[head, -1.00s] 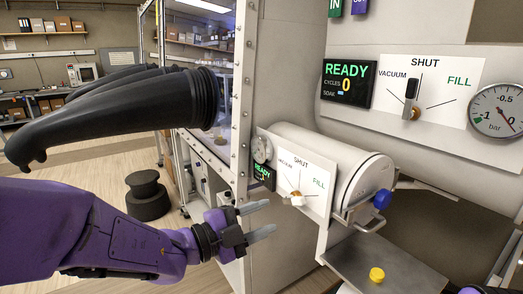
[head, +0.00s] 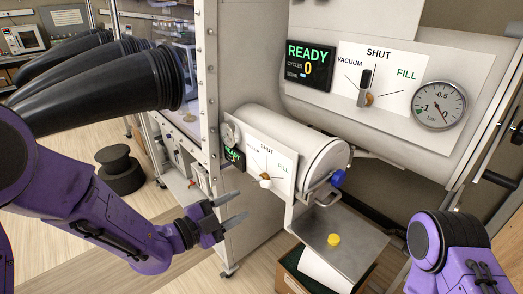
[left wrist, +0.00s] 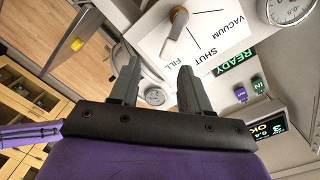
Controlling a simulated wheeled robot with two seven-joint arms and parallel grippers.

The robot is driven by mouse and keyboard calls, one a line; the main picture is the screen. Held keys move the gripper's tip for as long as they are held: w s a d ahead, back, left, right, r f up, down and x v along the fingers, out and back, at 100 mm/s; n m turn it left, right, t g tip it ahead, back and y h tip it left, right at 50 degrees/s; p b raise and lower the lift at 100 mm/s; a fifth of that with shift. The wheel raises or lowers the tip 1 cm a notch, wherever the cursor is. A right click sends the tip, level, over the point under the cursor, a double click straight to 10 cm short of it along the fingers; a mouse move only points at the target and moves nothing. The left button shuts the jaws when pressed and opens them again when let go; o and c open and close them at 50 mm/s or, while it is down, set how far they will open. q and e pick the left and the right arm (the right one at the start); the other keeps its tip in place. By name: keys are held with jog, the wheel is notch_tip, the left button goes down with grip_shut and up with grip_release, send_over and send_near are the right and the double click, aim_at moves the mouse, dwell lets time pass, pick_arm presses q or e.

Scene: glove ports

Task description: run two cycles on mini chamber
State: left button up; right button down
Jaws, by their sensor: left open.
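The mini chamber (head: 310,135) is a small white cylinder with a closed round end and a blue knob (head: 338,178). Its panel (head: 285,182) is marked VACUUM, SHUT and FILL and carries a white lever (head: 265,180); the lever also shows large in the left wrist view (left wrist: 174,32). Its small green display (head: 235,156) says READY. My left gripper (head: 240,207) is open and empty, below and left of the lever, apart from it. In the left wrist view its fingers (left wrist: 157,82) point toward the panel. My right arm is at lower right; its gripper is out of view.
A larger chamber behind has a display (head: 310,65) reading READY, cycles 0, a lever (head: 366,85) and a dial gauge (head: 438,105). Black gloves (head: 110,90) stick out above my left arm.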

aim_at(265, 185)
pick_arm(q)
jog(key=w+d+p, duration=0.1)
jog(key=w+d, duration=0.1)
jog(key=w+d+m+p, duration=0.1)
jog(key=w+d, duration=0.2)
jog(key=w+d+r+m+p, duration=0.1)
jog(key=w+d, duration=0.1)
jog(key=shift+w+d+r, duration=0.1)
jog(key=shift+w+d, duration=0.05)
jog(key=shift+w, duration=0.05)
jog(key=shift+w+d+t, duration=0.15)
jog(key=shift+t, duration=0.15)
grip_shut()
pick_arm(e)
notch_tip(265, 185, up, 5)
jog(key=shift+f, duration=0.15)
